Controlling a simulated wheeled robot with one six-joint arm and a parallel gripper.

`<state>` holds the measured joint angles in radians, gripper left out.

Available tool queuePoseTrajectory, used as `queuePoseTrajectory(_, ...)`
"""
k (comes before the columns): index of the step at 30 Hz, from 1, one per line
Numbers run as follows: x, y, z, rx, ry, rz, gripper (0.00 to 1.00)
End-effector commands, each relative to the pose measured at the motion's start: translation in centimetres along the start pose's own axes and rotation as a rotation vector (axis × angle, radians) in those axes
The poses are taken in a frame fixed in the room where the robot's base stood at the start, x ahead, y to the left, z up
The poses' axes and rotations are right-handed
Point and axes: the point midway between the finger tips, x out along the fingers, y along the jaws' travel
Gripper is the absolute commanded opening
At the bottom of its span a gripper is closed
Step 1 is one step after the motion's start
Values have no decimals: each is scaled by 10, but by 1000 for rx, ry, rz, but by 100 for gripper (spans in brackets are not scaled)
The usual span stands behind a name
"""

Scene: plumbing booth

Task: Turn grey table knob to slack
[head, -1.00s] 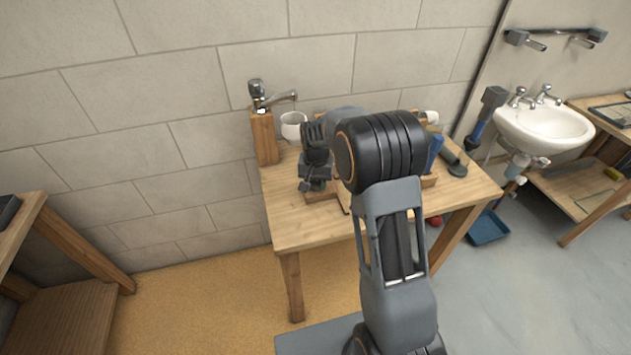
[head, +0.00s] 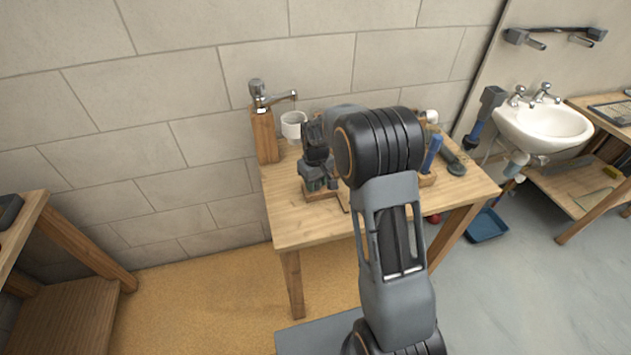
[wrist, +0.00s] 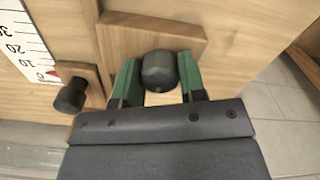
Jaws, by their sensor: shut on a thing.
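The grey knob (wrist: 160,71) is a dark, rounded cap on a wooden block (wrist: 150,30), in the upper middle of the wrist view. My gripper (wrist: 158,84) has green fingers, one on each side of this knob, and is shut on it. The knob's turn angle cannot be told, as I see no mark on its cap. In the head view my gripper (head: 316,180) is low over the left part of the wooden table (head: 290,230); my wrist hides the knob there.
A second dark knob (wrist: 70,97) on a small wooden plate sits left of my gripper, beside a printed scale (wrist: 27,42). A blue tool (head: 432,153) is to the right.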

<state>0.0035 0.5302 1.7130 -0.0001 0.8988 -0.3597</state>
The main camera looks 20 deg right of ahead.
Motion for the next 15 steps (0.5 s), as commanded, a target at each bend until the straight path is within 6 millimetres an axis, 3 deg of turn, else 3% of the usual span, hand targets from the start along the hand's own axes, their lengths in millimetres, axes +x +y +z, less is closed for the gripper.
queuePoseTrajectory(15, -1, 0, -1, -54, 2, 1, 14)
